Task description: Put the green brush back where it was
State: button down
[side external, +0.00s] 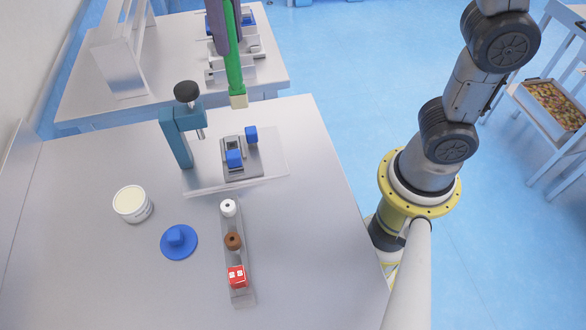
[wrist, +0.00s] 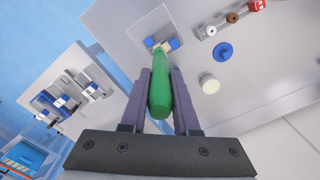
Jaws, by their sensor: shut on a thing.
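My gripper (side external: 228,42) is at the top of the side external view, shut on the green brush (side external: 235,68). The brush hangs nearly upright with its pale bristle tip (side external: 238,101) pointing down. The tip appears above the far edge of the near table, apart from any surface. In the wrist view, the two fingers of my gripper (wrist: 161,75) press on both sides of the green handle (wrist: 160,95). The handle hides the bristles there. A grey fixture with two blue blocks (side external: 240,165) sits on a clear plate; no brush is in it.
A teal clamp with a black knob (side external: 178,130) stands left of the fixture. A white tub (side external: 132,204), a blue lid (side external: 179,241) and a rail with several small items (side external: 240,255) lie nearer. Another table (side external: 140,80) behind carries more blue-and-grey fixtures.

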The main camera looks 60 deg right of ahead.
jog(key=s+d+f, duration=0.1)
jog(key=s+d, duration=0.2)
jog(key=s, duration=0.6)
jog(key=s+d, duration=0.3)
jog(key=s, duration=0.5)
jog(key=s+d+f, duration=0.1)
jog(key=s+d, duration=0.3)
jog(key=s, duration=0.5)
jog(key=w+a+f, duration=0.9)
jog(key=w+f, duration=0.1)
jog(key=f, duration=0.3)
jog(key=shift+a, duration=0.25)
jog(key=shift+f, duration=0.15)
jog(key=c, duration=0.7)
grip_release()
jog(key=shift+o, duration=0.2)
